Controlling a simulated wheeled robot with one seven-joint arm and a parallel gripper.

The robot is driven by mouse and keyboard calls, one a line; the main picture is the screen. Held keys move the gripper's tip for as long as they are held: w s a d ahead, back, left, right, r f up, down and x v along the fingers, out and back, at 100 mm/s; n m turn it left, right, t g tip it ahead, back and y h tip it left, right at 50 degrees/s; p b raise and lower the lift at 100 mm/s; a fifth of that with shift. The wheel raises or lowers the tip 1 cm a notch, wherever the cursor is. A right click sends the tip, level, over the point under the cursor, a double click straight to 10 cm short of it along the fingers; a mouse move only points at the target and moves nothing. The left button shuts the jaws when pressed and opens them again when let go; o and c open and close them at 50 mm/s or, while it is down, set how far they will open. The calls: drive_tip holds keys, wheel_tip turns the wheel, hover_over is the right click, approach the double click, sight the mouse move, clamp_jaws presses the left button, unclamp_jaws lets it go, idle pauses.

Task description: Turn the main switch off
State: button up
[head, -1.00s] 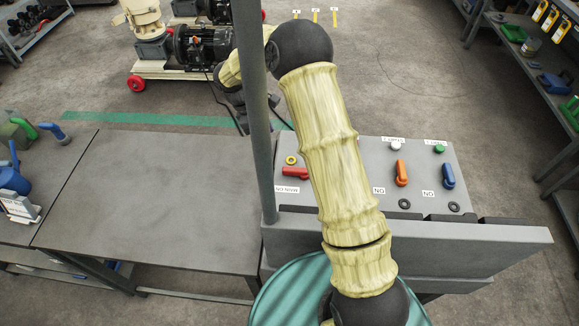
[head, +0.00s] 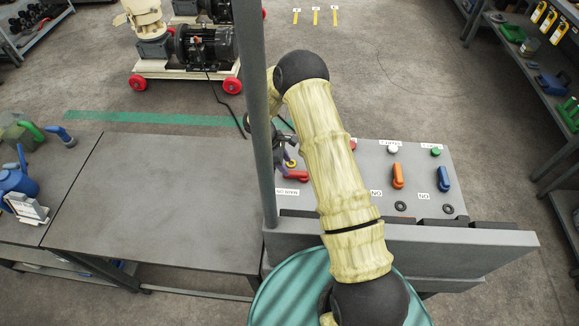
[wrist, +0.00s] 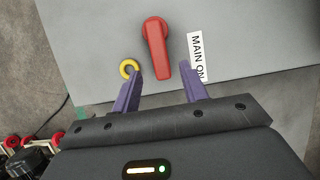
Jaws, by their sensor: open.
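The main switch is a red rotary handle (wrist: 156,48) on a grey panel (head: 430,180), with a "MAIN ON" label (wrist: 197,57) beside it. In the wrist view the handle's narrow end points down toward my gripper (wrist: 160,80). The two purple fingers are open, one on each side of the handle's lower end, with nothing between them clearly gripped. A yellow ring (wrist: 129,68) is by the left fingertip. In the head view the red handle (head: 297,176) shows partly beside my arm, and my gripper (head: 289,163) is just above it, partly hidden by the post.
An orange handle (head: 398,176) and a blue handle (head: 443,178) stand on the panel to the right, with white (head: 393,149) and green (head: 436,152) buttons. A grey vertical post (head: 262,120) rises close to my arm. The table (head: 150,200) at left is clear.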

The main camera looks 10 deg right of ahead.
sight(291, 172)
drive_tip(key=shift+p+x, duration=0.6)
drive_tip(key=shift+x, duration=1.55)
drive_tip(key=shift+c, duration=0.2)
clamp_jaws()
